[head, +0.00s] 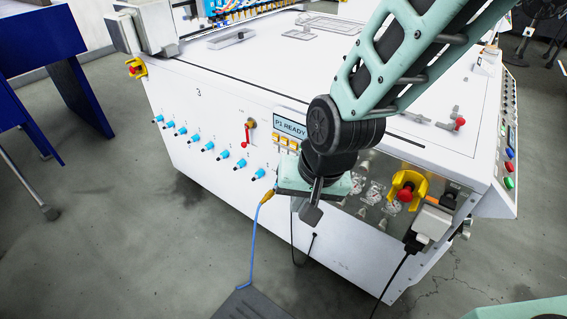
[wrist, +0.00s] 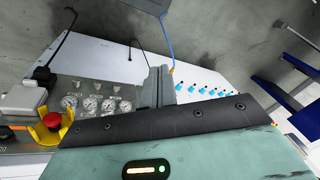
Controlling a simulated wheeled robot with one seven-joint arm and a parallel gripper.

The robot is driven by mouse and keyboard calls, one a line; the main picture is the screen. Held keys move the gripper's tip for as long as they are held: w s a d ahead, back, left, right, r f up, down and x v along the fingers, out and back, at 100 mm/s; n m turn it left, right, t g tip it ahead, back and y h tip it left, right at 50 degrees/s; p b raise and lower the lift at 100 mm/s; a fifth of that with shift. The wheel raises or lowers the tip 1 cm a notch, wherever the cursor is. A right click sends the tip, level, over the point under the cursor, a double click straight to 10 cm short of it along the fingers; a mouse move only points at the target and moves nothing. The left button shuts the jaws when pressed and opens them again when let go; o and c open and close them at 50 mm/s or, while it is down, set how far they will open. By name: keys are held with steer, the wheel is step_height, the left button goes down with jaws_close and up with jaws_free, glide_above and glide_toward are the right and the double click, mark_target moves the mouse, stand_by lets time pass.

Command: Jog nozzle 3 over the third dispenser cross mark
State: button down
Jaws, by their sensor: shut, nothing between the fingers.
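The white machine (head: 230,90) fills the middle of the head view. Its front panel has a small display (head: 290,126) reading "P1 READY" and a row of small amber buttons (head: 286,143) under it. My gripper (head: 311,210) hangs in front of this panel, below and right of the buttons, shut and empty. Its shut fingers (wrist: 158,88) show in the wrist view against the panel, between the gauges and the blue fittings. A row of blue and orange parts (head: 235,20) stands along the machine's far edge. I cannot make out nozzle 3 or any cross mark.
Several blue fittings (head: 208,145) and a red-handled valve (head: 247,133) project from the panel. Several gauges (head: 375,192) and a red emergency stop (head: 405,193) with a yellow guard are at right. A blue cable (head: 255,235) hangs in front.

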mark_target(284, 151)
steer(key=w+a+f+m+t+h+b, duration=0.2)
steer(key=w+f+m+t+b, duration=0.4)
steer(key=w+f, duration=0.95)
steer(key=w+a+t+y+b, duration=0.1)
steer(key=w+a+t+b, duration=0.3)
steer(key=a+t, duration=0.3)
steer(key=shift+w+r+t+y, duration=0.3)
steer(key=shift+w+t, duration=0.3)
steer(key=w+d, duration=0.5)
steer(key=w, duration=0.2)
steer(key=shift+d+n+p, duration=0.2)
steer(key=shift+n+p, duration=0.1)
steer(key=shift+p, duration=0.1)
steer(key=shift+d, duration=0.1)
steer(key=shift+w+d, duration=0.15)
steer(key=shift+w, duration=0.15)
